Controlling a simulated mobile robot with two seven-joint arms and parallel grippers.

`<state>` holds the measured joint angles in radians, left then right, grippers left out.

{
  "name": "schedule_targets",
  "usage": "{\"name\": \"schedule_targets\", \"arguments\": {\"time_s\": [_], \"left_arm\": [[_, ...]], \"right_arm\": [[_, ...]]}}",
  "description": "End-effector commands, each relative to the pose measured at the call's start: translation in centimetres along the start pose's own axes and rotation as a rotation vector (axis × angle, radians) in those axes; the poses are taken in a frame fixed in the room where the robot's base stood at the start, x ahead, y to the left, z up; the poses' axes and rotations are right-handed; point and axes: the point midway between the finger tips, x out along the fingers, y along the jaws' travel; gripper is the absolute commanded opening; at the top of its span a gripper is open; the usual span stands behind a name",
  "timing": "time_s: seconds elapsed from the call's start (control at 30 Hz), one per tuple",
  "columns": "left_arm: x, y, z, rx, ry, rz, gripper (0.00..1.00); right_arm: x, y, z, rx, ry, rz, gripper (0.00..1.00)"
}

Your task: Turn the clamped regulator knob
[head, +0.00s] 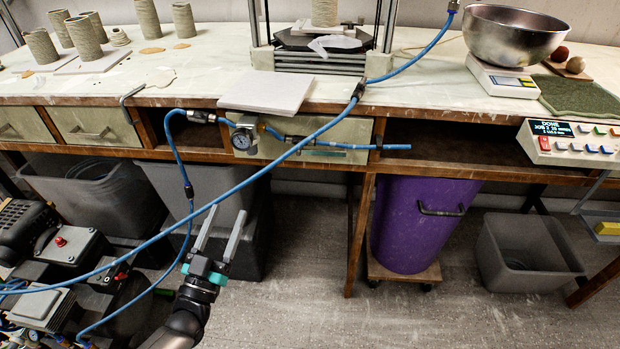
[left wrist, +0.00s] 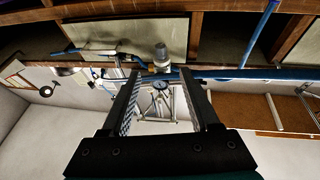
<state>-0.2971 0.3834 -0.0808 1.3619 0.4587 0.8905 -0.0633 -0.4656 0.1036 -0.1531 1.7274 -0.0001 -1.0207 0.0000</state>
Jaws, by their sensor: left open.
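The regulator (head: 246,122) is mounted at the front edge of the workbench, with a round dial gauge (head: 241,141) on it. Its knob is too small to make out clearly in the head view. In the left wrist view, a pale grey cylinder (left wrist: 161,52) shows beyond the fingertips; I cannot tell whether it is the knob. My left gripper (head: 227,210) is below and in front of the regulator, fingers pointing up towards the bench, apart and empty. It also shows in the left wrist view (left wrist: 160,74). My right gripper is not in view.
A blue air hose (head: 290,150) crosses diagonally in front of the bench, and another loop hangs left of my gripper. A white slab (head: 266,91) overhangs just above the regulator. Grey bins (head: 205,185) stand below; a purple bin (head: 415,225) is to the right.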

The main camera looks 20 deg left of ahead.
Motion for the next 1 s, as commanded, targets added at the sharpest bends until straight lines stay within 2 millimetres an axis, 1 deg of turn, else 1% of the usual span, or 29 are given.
{"name": "schedule_targets", "arguments": {"time_s": [0.13,0.23,0.47,0.6,0.7,0.8,1.0], "left_arm": [[0.9,-0.2,-0.7,-0.002,0.033,-0.002,0.62],[2.2,-0.1,-0.7,-0.002,0.033,-0.002,0.62],[7.0,-0.1,-0.7,-0.002,0.032,-0.002,0.62],[9.9,-0.1,-0.8,-0.002,0.031,-0.002,0.62],[11.8,-0.1,-0.7,-0.002,0.03,-0.002,0.62],[13.3,-0.1,-0.8,-0.002,0.029,-0.001,0.62],[15.0,-0.1,-0.8,-0.002,0.025,-0.002,0.62]], "right_arm": [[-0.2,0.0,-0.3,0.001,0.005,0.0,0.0],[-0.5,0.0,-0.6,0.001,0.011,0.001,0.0],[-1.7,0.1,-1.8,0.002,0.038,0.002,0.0],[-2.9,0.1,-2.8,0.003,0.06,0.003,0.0],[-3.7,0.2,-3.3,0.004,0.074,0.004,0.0],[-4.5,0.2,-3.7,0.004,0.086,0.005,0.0],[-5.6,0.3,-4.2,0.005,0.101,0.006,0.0]]}}
